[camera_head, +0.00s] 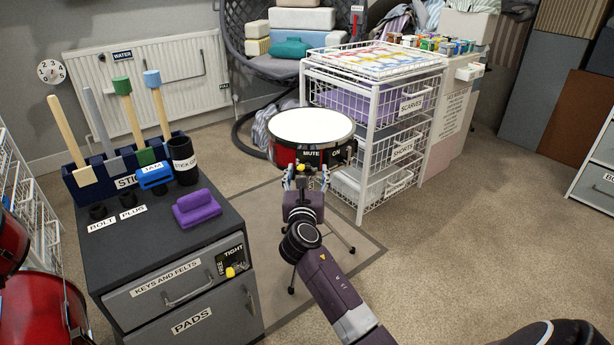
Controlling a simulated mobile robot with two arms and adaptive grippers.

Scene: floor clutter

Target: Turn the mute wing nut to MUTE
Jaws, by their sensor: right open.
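A snare drum (311,127) with a white head and a red shell stands on a stand in the middle of the view. A dark plate on its front side reads MUTE on the left and ON on the right. The mute wing nut (301,168) is a small yellow piece just below that plate. My right gripper (301,172) is in front of the drum, open, with its fingertips on either side of the yellow nut. Whether the fingers touch it is too small to tell. The gripper hides the plate's lower part. My left gripper is out of view.
A dark cabinet (160,245) stands at the left, bearing beaters, a purple block (197,207) and a black cup (184,161). Another yellow knob (231,272) sits on its FREE/TIGHT plate. A white wire basket rack (374,135) stands close right of the drum. Carpet at right is clear.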

